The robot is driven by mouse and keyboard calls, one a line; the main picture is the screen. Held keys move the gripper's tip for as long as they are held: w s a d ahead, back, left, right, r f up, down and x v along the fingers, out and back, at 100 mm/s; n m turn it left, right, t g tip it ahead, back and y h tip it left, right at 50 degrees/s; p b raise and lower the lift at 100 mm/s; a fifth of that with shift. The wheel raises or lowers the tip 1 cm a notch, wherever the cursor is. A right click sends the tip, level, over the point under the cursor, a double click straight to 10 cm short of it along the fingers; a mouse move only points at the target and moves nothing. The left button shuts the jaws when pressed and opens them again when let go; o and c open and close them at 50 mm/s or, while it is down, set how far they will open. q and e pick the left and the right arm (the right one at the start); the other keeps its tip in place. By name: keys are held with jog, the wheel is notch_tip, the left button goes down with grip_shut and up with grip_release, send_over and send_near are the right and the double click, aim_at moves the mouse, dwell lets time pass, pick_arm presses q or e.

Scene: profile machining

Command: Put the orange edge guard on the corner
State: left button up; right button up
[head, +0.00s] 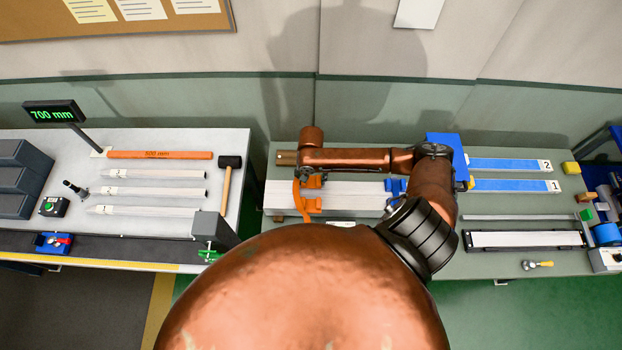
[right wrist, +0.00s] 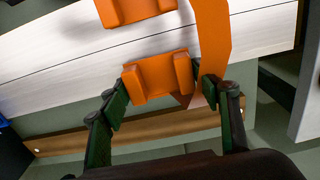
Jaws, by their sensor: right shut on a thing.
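The orange edge guard (right wrist: 158,78) is a small channel-shaped block between the two dark green fingers of my right gripper (right wrist: 168,92), at the near edge of pale boards (right wrist: 60,65). Whether it is seated on that edge I cannot tell. A second orange block (right wrist: 135,10) lies on the boards, and a curved orange strap (right wrist: 212,40) passes right beside the held guard. In the head view, the orange blocks (head: 313,206) and strap (head: 298,195) show at the left end of the white boards (head: 350,203); my forearm hides most of the gripper. My left gripper is out of view.
A wooden strip (right wrist: 150,128) runs below the boards. Blue blocks (head: 396,186) sit further right on them. The left table holds white tubes (head: 150,191), an orange bar (head: 160,154) and a mallet (head: 228,175). Blue strips (head: 510,165) and a white-topped bar (head: 525,239) lie right.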

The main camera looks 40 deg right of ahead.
aim_at(311, 182)
jog(key=shift+f, duration=0.15)
jog(key=shift+f, duration=0.3)
jog(key=o, duration=1.1)
jog(key=shift+c, duration=0.2)
jog(key=shift+r, duration=0.1)
notch_tip(311, 182, up, 13)
jog(key=shift+b, duration=0.35)
